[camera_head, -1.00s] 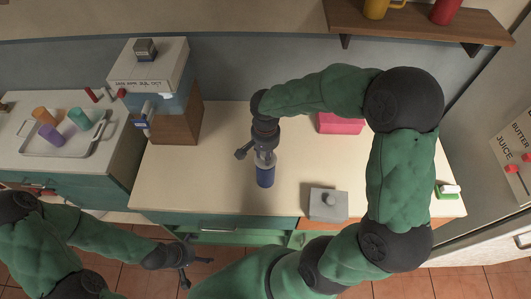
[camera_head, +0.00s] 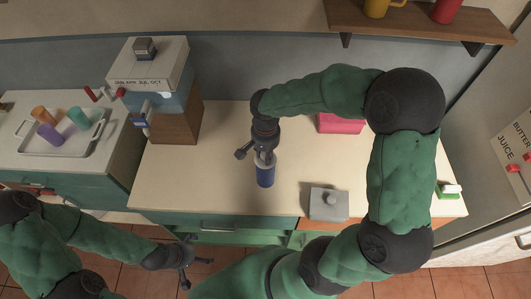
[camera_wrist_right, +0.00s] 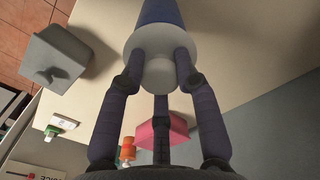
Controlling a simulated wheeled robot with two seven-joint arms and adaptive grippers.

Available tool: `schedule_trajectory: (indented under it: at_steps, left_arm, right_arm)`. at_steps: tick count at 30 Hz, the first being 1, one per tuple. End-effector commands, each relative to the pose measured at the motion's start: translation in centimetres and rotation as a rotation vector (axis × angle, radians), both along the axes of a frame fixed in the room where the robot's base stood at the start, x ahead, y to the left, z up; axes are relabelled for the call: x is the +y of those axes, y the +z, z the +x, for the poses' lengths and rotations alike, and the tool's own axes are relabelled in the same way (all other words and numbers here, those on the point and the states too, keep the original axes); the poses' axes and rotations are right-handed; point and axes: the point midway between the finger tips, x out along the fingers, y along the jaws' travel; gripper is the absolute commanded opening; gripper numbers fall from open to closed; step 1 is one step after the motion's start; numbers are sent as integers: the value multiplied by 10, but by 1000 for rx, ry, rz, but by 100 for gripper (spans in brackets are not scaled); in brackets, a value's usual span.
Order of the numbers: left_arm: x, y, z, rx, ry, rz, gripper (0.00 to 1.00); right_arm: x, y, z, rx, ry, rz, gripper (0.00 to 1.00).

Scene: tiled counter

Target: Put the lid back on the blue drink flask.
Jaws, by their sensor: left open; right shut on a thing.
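The blue flask (camera_head: 265,178) stands upright near the front middle of the counter. My right gripper (camera_head: 263,157) is above it, coming down from behind. In the right wrist view its fingers (camera_wrist_right: 160,65) are shut around the round grey knob of the pale lid (camera_wrist_right: 133,48). The lid is at the top of the blue flask (camera_wrist_right: 160,10), lined up with it. I cannot tell whether it is fully seated. My left gripper (camera_head: 194,263) is open and empty, low in front of the counter, away from the flask.
A grey box with a knob (camera_head: 328,204) stands right of the flask. A pink box (camera_head: 340,123) is behind, partly hidden by my arm. Counter left of the flask is clear.

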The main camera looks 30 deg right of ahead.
Motion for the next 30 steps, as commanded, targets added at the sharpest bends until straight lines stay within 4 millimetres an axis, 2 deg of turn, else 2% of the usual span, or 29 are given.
schedule_trajectory:
  at_steps: [28, 29, 30]
  left_arm:
    - [0, -2, 0, 0, 0, 0, 100]
    - [0, -2, 0, 0, 0, 0, 100]
    - [0, -2, 0, 0, 0, 0, 100]
  right_arm:
    - [0, 0, 0, 0, 0, 0, 15]
    - [0, 0, 0, 0, 0, 0, 38]
    - [0, 0, 0, 0, 0, 0, 49]
